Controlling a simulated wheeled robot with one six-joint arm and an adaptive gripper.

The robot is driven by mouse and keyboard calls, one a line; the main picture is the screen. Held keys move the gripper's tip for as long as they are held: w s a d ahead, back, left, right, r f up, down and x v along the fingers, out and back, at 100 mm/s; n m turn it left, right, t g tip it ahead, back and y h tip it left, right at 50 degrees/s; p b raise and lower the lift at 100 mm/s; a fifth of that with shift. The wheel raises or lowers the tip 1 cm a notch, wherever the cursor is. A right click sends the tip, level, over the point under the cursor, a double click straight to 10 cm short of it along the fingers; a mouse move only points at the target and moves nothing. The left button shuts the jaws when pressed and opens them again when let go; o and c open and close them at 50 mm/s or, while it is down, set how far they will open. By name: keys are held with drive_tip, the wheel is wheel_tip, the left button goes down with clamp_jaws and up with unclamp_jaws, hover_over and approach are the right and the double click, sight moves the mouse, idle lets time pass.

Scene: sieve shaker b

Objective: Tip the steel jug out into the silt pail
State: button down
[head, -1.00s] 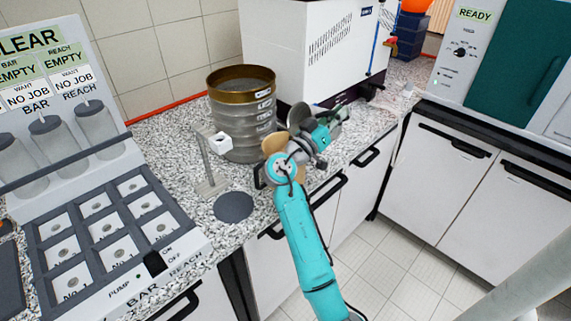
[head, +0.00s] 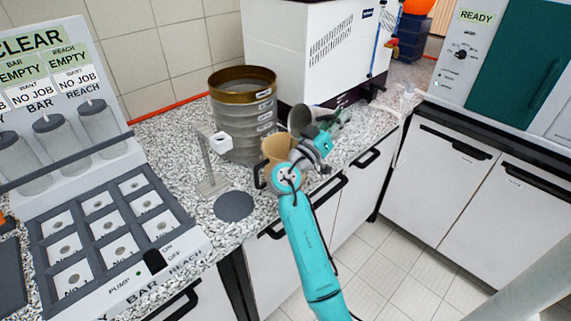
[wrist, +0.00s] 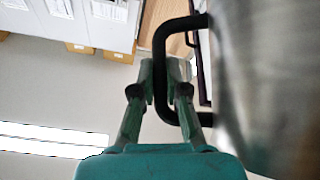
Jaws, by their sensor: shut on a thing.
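The steel jug (wrist: 265,90) fills the right of the wrist view, its black handle (wrist: 160,70) between the fingers of my gripper (wrist: 172,75). In the head view the jug (head: 299,119) is a grey shape held over the worktop, partly hidden by my gripper (head: 338,120). Its tilt and contents are unclear. A tan container with a black handle, seemingly the silt pail (head: 275,148), stands at the worktop's front edge, just left of my gripper and partly covered by my arm. The jug is close behind and right of it; I cannot tell whether its mouth is over it.
A sieve stack with a brass top ring (head: 242,85) stands close behind the pail. A small white stand (head: 211,170) and a dark round pad (head: 233,206) lie to the left. A white machine (head: 300,50) stands behind.

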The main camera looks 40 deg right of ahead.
drive_tip(key=shift+w+a+r+h, duration=0.1)
drive_tip(key=shift+r+h, duration=0.1)
drive_tip(key=shift+h, duration=0.1)
drive_tip(key=shift+w+a+f, duration=0.1)
drive_tip(key=shift+w+a, duration=0.05)
drive_tip(key=shift+w, duration=0.05)
idle(0.8)
drive_tip(key=shift+s+a+n+t+h, duration=0.2)
drive_tip(key=shift+s+n+t+h, duration=0.1)
drive_tip(key=shift+n, duration=0.1)
drive_tip(key=shift+r, duration=0.25)
drive_tip(key=shift+w+a+f, duration=0.1)
drive_tip(key=shift+w+a, duration=0.05)
drive_tip(key=shift+a, duration=0.15)
idle(0.3)
drive_tip(key=shift+s+a+f+n+t, duration=0.1)
drive_tip(key=shift+a+n+t, duration=0.15)
drive_tip(key=shift+t, duration=0.3)
drive_tip(key=shift+s+a+f+n+t, duration=0.1)
drive_tip(key=shift+n+t, duration=0.25)
drive_tip(key=shift+t, duration=0.2)
drive_tip(key=shift+s+a+f+n+t, duration=0.1)
drive_tip(key=shift+a+n+t, duration=0.1)
drive_tip(key=shift+n+t, duration=0.5)
drive_tip(key=shift+s+a+n+t, duration=0.15)
drive_tip(key=shift+n+t, duration=0.35)
drive_tip(key=shift+n, duration=0.3)
